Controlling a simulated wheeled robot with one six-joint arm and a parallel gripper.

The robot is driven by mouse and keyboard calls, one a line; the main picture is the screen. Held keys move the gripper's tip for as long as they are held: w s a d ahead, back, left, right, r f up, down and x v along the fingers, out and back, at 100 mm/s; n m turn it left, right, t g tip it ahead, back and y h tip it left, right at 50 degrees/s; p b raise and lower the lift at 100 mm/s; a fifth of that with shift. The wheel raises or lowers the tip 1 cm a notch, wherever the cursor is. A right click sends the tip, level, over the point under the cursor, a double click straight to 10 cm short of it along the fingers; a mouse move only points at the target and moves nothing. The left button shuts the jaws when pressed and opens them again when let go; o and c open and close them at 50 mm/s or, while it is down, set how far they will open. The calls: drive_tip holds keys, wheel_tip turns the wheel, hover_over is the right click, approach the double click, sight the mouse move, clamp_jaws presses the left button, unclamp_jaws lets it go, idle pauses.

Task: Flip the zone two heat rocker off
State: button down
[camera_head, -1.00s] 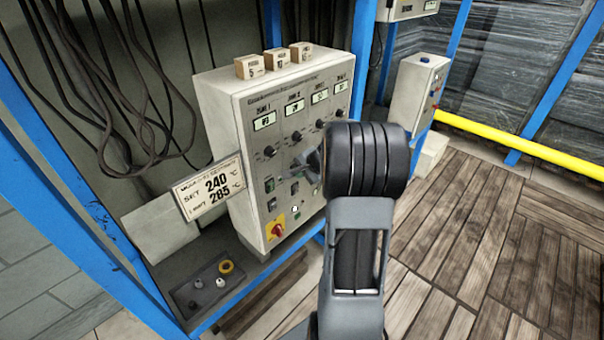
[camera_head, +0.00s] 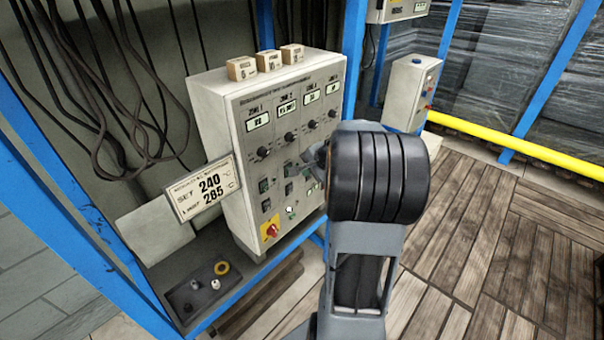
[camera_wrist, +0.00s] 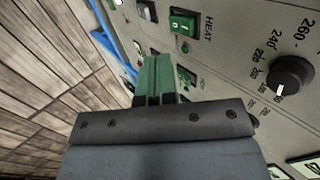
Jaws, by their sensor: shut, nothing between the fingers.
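The grey control panel (camera_head: 234,170) stands on a bench, with a display, knob and switches in each zone column. The zone two column is second from the left; its display (camera_head: 287,106) and knob (camera_head: 291,137) show, with a small dark rocker (camera_head: 291,169) below. Its position cannot be read. My gripper (camera_head: 318,160) is at the panel's right part, mostly hidden by my wrist. In the wrist view my shut, empty green fingers (camera_wrist: 160,72) point at the panel beside a green rocker marked HEAT (camera_wrist: 182,24). Its zone label is out of view; I cannot tell contact.
A knob with a temperature scale (camera_wrist: 290,77) is right of the fingers. A red rotary switch (camera_head: 270,230) is low on the panel. A sign reading 240 and 265 (camera_head: 202,188) juts out left. Blocks (camera_head: 268,61) sit on top. Wooden flooring (camera_head: 500,250) is clear at right.

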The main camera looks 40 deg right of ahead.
drive_tip(key=v, duration=0.7)
drive_tip(key=shift+r+b, duration=0.3)
drive_tip(key=shift+r, duration=0.05)
drive_tip(key=f+b, duration=0.1)
drive_tip(key=s+d+f+b, duration=0.1)
drive_tip(key=b, duration=0.1)
drive_tip(key=shift+t, duration=0.3)
drive_tip(key=w+r+p+x, duration=0.1)
drive_tip(key=p+x, duration=0.1)
drive_tip(key=x, duration=1.1)
drive_tip(key=shift+w+a, duration=0.25)
drive_tip(key=shift+w, duration=0.1)
